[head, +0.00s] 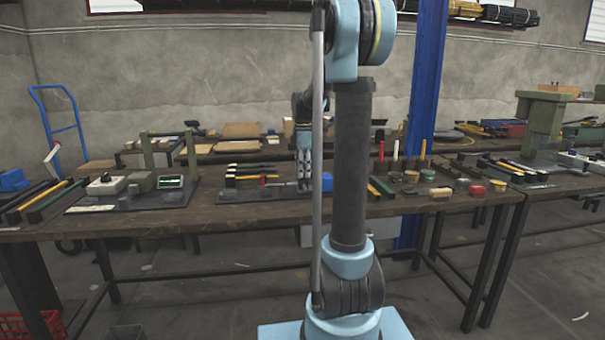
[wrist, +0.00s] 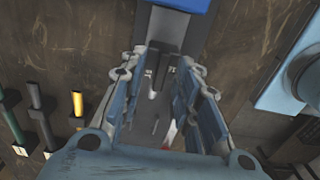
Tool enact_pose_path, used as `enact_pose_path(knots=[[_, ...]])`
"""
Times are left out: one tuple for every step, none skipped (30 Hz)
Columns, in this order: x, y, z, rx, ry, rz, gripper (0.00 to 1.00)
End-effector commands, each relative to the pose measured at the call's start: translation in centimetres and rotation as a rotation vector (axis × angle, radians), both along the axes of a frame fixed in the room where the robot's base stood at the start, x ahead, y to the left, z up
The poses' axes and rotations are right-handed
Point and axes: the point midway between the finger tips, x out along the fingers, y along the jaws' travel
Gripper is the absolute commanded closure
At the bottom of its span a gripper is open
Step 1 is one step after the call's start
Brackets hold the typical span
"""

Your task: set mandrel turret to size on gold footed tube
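My gripper (head: 304,184) points down over the middle of the near bench, just above or at a dark base plate (head: 262,195). In the wrist view its two fingers (wrist: 161,66) stand apart, either side of a small dark upright piece (wrist: 155,72) on a grey strip. I see no clear grip on it. A yellow bar (head: 246,177) lies among dark and green bars left of the gripper; a yellow piece also shows in the wrist view (wrist: 78,103). I cannot tell which yellow bar is the gold footed tube. The mandrel turret cannot be made out clearly.
A blue block (head: 327,182) is right beside the gripper. A press with green posts and a small display (head: 171,182) stands to the left. Small round pots (head: 411,177) and upright coloured sticks stand to the right. A large green press (head: 545,115) is at far right.

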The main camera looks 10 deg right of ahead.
Motion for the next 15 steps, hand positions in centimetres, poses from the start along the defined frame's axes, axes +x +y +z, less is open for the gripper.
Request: enact_pose_path(knots=[[0.00,0.00,-0.29,0.000,0.000,0.000,0.70],[-0.01,0.00,-0.42,0.000,0.000,0.000,0.70],[-0.03,-0.01,-0.56,0.000,0.000,0.000,0.70],[-0.03,-0.01,-0.63,0.000,0.000,0.000,0.70],[-0.04,-0.01,-0.67,0.000,0.000,0.000,0.70],[-0.04,-0.01,-0.70,0.000,0.000,0.000,0.70],[-0.04,-0.01,-0.71,0.000,0.000,0.000,0.70],[-0.04,-0.01,-0.71,0.000,0.000,0.000,0.70],[-0.03,-0.01,-0.70,0.000,0.000,0.000,0.70],[-0.03,-0.01,-0.70,0.000,0.000,0.000,0.70],[-0.03,-0.01,-0.69,0.000,0.000,0.000,0.70],[-0.03,-0.01,-0.69,0.000,0.000,0.000,0.70],[-0.03,-0.01,-0.69,0.000,0.000,0.000,0.77],[-0.03,-0.01,-0.68,0.000,0.000,0.000,0.84],[-0.03,-0.01,-0.68,0.000,0.000,0.000,0.93]])
